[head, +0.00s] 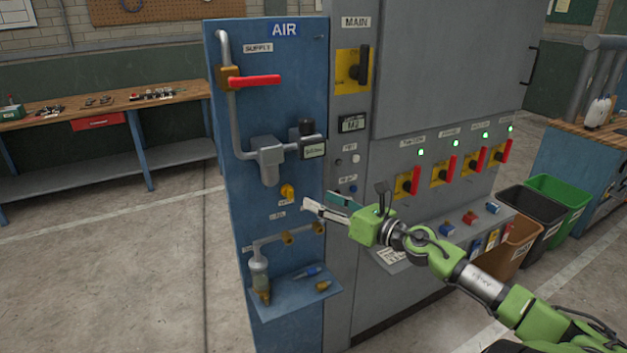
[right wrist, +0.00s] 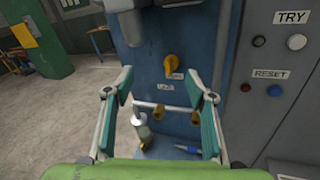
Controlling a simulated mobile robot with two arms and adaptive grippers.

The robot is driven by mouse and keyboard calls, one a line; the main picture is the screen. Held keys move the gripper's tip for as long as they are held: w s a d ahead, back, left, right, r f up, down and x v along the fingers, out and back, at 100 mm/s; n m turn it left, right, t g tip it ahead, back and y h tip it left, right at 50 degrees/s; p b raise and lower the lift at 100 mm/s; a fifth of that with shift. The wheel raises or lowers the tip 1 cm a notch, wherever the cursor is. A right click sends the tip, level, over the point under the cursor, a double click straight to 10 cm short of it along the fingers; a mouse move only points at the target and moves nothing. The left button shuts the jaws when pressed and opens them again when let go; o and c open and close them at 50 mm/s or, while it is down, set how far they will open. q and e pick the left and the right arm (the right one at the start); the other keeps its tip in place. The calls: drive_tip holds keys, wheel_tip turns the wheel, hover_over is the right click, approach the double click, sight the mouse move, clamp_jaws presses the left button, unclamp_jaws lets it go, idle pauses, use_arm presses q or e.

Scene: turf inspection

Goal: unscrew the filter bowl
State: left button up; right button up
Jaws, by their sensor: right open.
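On the blue AIR panel (head: 232,200), a grey pipe unit (head: 270,165) has a rounded, cup-like lower body. A pale, clear-looking cup (head: 258,272) with a brass piece at its base hangs from the left end of a lower pipe (head: 270,241). I cannot tell for sure which of these is the filter bowl. The cup also shows between my fingers in the right wrist view (right wrist: 141,127). My right gripper (head: 317,202) is open and empty in front of the panel's right edge, apart from both, above and right of the cup. My left gripper is out of view.
A small blue shelf (head: 288,303) under the pipe holds a blue tool (head: 306,273) and a brass fitting (head: 323,286). A yellow knob (head: 287,191) and red-handled supply valve (head: 255,81) stick out of the panel. The grey cabinet (head: 440,90) stands right. Floor at left is clear.

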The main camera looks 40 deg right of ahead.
sight(276, 173)
drive_tip(key=a+r+n+y, duration=0.2)
drive_tip(key=a+r+n, duration=0.2)
drive_tip(key=r, duration=0.2)
drive_tip(key=shift+m, duration=0.3)
drive_tip(key=p+x, duration=0.1)
drive_tip(key=x, duration=0.3)
drive_tip(key=p+x, duration=0.2)
drive_tip(key=x, duration=0.2)
drive_tip(key=d+p+x, duration=0.1)
drive_tip(key=x, duration=0.3)
drive_tip(key=shift+w+a+f, duration=0.1)
drive_tip(key=shift+w+f, duration=0.05)
drive_tip(key=shift+w, duration=0.3)
drive_tip(key=shift+w+a+f, duration=0.1)
drive_tip(key=shift+w+a, duration=0.1)
drive_tip(key=shift+w, duration=0.35)
